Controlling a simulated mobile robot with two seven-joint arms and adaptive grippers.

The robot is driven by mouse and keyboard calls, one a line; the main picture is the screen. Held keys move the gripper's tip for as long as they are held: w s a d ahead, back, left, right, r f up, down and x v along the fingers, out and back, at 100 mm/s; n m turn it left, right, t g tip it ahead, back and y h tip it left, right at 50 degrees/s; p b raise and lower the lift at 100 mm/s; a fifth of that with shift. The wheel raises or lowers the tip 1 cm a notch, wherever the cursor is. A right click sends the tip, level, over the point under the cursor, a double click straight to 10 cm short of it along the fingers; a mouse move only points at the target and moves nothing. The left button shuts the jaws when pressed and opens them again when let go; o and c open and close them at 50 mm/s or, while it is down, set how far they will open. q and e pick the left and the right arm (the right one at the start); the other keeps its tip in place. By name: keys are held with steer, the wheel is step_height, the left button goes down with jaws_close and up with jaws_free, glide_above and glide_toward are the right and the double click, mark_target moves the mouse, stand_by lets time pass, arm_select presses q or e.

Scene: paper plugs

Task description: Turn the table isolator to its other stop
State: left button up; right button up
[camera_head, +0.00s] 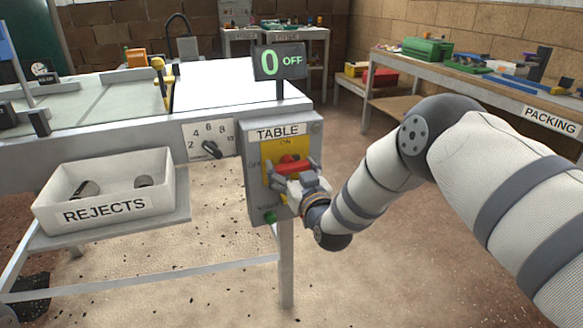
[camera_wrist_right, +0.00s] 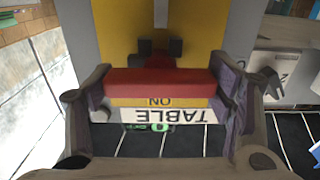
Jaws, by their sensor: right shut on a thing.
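The table isolator is a red handle (camera_head: 293,167) on a yellow plate (camera_head: 273,149), on the front of a grey box (camera_head: 256,198) labelled TABLE. ON is printed above the handle and OFF to its left. The handle lies about level, along the OFF direction. My right gripper (camera_head: 292,172) is shut on it. In the right wrist view the red handle (camera_wrist_right: 160,82) spans between the two fingers of my right gripper (camera_wrist_right: 160,92), with the labels upside down. My left gripper is not in view.
A display (camera_head: 279,62) above the box reads 0 OFF. A numbered dial (camera_head: 209,141) is left of the box, and a green button (camera_head: 270,217) is below the handle. A REJECTS tray (camera_head: 108,206) stands at left. The PACKING bench (camera_head: 480,86) is at right, with open floor between.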

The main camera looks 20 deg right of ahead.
steer(key=shift+r, duration=0.1)
steer(key=o, duration=1.2)
steer(key=shift+c, duration=0.2)
steer(key=s, duration=1.2)
steer(key=shift+d, duration=0.25)
